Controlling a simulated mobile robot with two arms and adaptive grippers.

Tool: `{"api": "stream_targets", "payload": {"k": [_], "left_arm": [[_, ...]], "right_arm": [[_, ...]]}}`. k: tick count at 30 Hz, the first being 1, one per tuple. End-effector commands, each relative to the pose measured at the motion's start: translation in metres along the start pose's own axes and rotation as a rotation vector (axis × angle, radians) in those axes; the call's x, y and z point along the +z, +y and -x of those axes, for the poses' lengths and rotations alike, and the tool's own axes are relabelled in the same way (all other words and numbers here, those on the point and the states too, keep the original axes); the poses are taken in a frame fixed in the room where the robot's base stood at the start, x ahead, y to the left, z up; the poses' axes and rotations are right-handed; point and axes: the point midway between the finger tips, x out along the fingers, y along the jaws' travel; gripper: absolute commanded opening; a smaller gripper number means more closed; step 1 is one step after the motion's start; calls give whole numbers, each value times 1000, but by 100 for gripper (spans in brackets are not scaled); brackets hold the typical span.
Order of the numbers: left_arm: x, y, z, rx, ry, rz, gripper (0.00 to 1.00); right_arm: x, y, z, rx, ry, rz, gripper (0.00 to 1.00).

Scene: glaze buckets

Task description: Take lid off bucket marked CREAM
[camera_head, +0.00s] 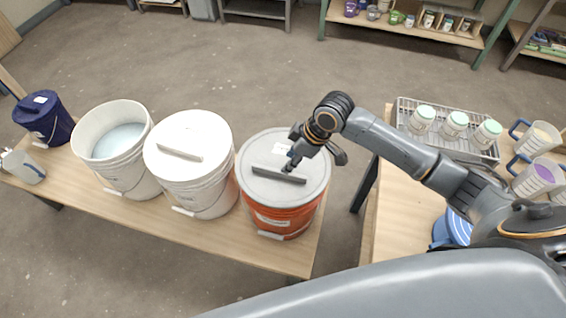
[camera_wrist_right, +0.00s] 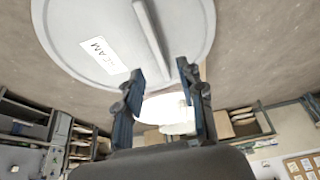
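The bucket marked CREAM is an orange-red bucket (camera_head: 284,218) near the right end of the bench. Its round grey lid (camera_head: 258,160) sits on top, with a straight bar handle (camera_head: 279,175) and a white label (camera_head: 282,148). In the right wrist view the label (camera_wrist_right: 104,54) on the lid (camera_wrist_right: 80,22) reads partly as "CREAM". My right gripper (camera_head: 291,164) is over the lid, close to the handle. Its fingers (camera_wrist_right: 161,72) are apart, near the end of the handle bar (camera_wrist_right: 150,35), and contact cannot be told. My left gripper is not in view.
A white lidded bucket (camera_head: 190,155) stands close left of the orange one. Beyond it are an open bucket (camera_head: 112,150) and a dark blue one (camera_head: 46,118). A wire rack (camera_head: 405,104) with jars and several mugs stand on the right table. Floor lies between the tables.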

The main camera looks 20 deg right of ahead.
Motion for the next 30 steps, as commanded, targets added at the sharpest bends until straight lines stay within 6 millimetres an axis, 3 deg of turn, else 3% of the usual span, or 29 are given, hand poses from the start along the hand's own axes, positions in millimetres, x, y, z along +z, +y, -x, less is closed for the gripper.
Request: {"api": "stream_targets", "payload": {"k": [5, 10, 15, 19, 30], "left_arm": [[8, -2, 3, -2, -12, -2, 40], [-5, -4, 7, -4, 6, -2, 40], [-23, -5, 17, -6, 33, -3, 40], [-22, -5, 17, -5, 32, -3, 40], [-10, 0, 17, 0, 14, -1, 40]], "right_arm": [[0, 0, -21, -1, -1, -1, 39], [0, 0, -32, -1, -2, -3, 39], [-1, 2, -55, -2, -2, -3, 39], [0, 2, -72, -1, -1, -2, 39], [1, 2, -77, 2, -1, 0, 39]]}}
